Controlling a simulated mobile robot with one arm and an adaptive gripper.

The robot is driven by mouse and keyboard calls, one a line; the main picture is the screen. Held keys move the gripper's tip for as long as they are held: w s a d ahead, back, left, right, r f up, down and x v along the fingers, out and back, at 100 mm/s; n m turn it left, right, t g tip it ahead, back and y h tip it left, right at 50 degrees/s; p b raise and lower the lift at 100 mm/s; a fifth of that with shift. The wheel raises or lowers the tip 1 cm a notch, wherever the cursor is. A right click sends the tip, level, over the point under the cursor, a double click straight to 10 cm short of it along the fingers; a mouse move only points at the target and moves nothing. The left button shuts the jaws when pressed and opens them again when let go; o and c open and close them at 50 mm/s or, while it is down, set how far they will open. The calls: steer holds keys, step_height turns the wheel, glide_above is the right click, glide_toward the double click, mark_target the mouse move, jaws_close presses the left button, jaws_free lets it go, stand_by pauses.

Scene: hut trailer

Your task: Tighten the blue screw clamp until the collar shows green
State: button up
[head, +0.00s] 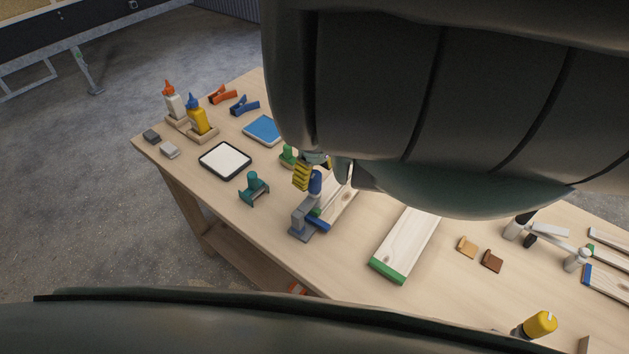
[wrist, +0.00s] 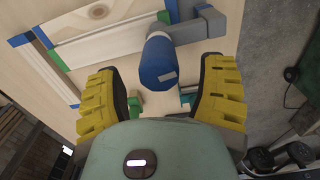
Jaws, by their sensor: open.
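The screw clamp has a grey body (head: 303,218) and stands at the near edge of the workbench, beside a pale board. Its blue handle (head: 315,183) points up toward my gripper (head: 308,176). In the wrist view the blue handle (wrist: 158,62) lies in the middle, with the grey clamp bar (wrist: 199,28) behind it. My gripper (wrist: 161,78) has yellow ribbed fingers, spread apart on either side of the handle. Gaps show between both fingers and the handle. Small green patches show near the handle, but I cannot tell whether any is the collar.
The workbench (head: 350,262) also holds a teal clamp-like piece (head: 254,188), a white tablet-like panel (head: 225,160), glue bottles (head: 198,115) and a green-ended board (head: 405,245). A yellow-capped bottle (head: 540,325) stands at the right. My arm hides much of the bench's far side.

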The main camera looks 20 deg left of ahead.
mark_target(314, 182)
steer(key=shift+d+f, duration=0.1)
steer(key=shift+f, duration=1.6)
steer(key=shift+o, duration=0.3)
steer(key=c, duration=1.3)
jaws_close()
steer(key=shift+m, duration=0.4)
